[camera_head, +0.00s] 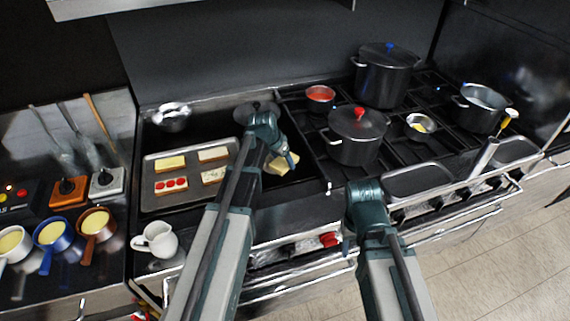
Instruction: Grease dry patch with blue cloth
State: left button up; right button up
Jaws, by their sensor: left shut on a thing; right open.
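My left gripper (287,152) is over the dark griddle (300,175), left of the pots. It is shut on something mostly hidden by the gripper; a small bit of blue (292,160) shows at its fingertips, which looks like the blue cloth. A pale yellow piece (280,166) lies right by these fingertips; I cannot tell whether they touch. No dry patch can be made out on the dark surface. My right gripper (348,240) is open and empty, in front of the stove's front edge.
A tray (185,190) with several bread slices is left of my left arm. Pots (358,135) and small pans stand on the burners at right. A white jug (156,239) and several handled cups (53,234) stand at left. A rail (450,225) runs along the front.

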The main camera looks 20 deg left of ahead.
pick_arm(q)
jog(key=shift+w+a, duration=0.2)
jog(key=shift+w, duration=0.05)
jog(key=shift+w, duration=0.1)
jog(key=shift+w+a+f, duration=0.1)
jog(key=shift+w+a, duration=0.45)
jog(key=shift+w, duration=0.2)
jog(key=shift+w+a, duration=0.55)
jog(key=shift+w, duration=0.2)
jog(key=shift+w+a, duration=0.5)
jog(key=shift+w, duration=0.25)
jog(key=shift+w+a, duration=0.5)
jog(key=shift+w, duration=0.25)
jog(key=shift+a, duration=0.15)
jog(key=shift+s+a, duration=0.55)
jog(key=shift+a, duration=0.15)
